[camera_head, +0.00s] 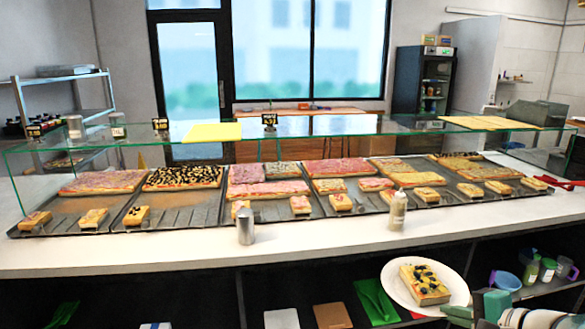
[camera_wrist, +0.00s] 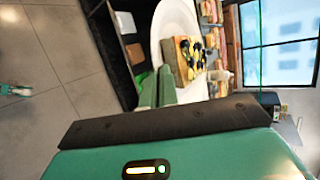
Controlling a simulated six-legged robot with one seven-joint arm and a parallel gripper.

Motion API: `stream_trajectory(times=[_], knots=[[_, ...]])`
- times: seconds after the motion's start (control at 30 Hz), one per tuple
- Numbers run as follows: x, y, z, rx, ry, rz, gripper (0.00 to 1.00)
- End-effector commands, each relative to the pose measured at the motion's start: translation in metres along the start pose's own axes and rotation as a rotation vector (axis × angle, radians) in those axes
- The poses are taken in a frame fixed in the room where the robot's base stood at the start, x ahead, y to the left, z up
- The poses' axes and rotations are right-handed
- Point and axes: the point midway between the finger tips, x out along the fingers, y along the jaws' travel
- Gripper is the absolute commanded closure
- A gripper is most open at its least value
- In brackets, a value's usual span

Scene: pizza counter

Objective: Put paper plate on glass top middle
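A white paper plate (camera_head: 457,284) carries a square pizza slice with dark and yellow toppings (camera_head: 426,284). The plate is in front of the counter at the lower right of the head view, roughly level and apart from the counter. My gripper (camera_head: 468,311) is shut on its near right rim. In the wrist view, the fingers (camera_wrist: 157,73) meet the edge of the plate (camera_wrist: 172,18), with the slice (camera_wrist: 184,58) on it. The long glass top (camera_head: 330,127) stands above the pizza trays, behind and higher than the plate. Its middle holds a small dark sign (camera_head: 269,119).
Yellow paper sheets lie on the glass left of the middle (camera_head: 213,132) and at right (camera_head: 490,122). A metal shaker (camera_head: 246,227) and a squeeze bottle (camera_head: 397,211) stand on the white counter front (camera_head: 150,252). The glass between the sign and right-hand papers is mostly clear.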

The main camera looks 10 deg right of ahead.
Motion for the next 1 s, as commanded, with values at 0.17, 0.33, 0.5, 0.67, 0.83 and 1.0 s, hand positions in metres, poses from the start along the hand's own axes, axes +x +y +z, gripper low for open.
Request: stream_trajectory(times=[0.17, 0.33, 0.5, 0.67, 0.83, 1.0], knots=[[0.058, -0.021, 0.007, 0.009, 0.01, -0.003, 1.0], [0.113, -0.031, 0.02, 0.023, 0.034, -0.006, 1.0], [0.171, -0.029, 0.044, 0.039, 0.056, -0.01, 1.0], [0.219, -0.015, 0.074, 0.046, 0.07, -0.01, 1.0], [0.254, 0.002, 0.104, 0.046, 0.075, -0.011, 1.0], [0.272, 0.015, 0.123, 0.044, 0.076, -0.014, 1.0]])
